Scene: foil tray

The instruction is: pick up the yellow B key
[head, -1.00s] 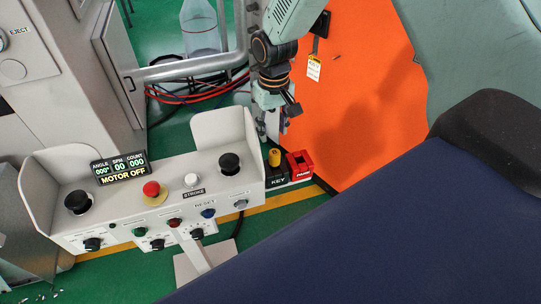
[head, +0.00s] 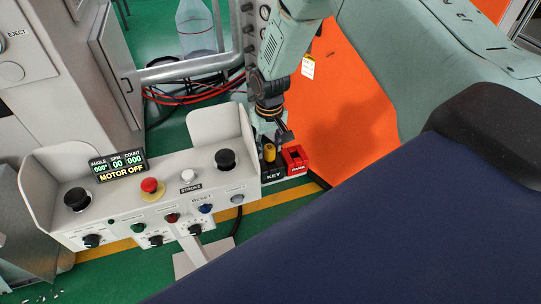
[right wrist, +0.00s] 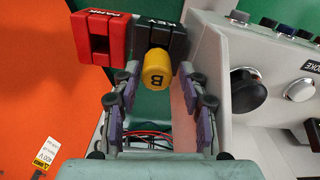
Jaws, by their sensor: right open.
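The yellow B key (head: 269,152) stands in the black KEY holder (head: 272,173) at the right end of the control console. In the right wrist view the yellow B key (right wrist: 157,68) shows its round end with the letter B, in front of the black KEY holder (right wrist: 160,36). My right gripper (head: 270,133) is just above and behind the key in the head view. In the right wrist view my right gripper (right wrist: 158,98) is open, with one finger pair on each side and the key between and slightly beyond the tips. My left gripper is not in view.
A red PARK block (head: 295,160) stands right beside the key holder. The console (head: 150,205) carries a red button (head: 150,186), black knobs and a display. An orange panel (head: 345,120) is behind. A dark blue surface (head: 370,230) fills the lower right.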

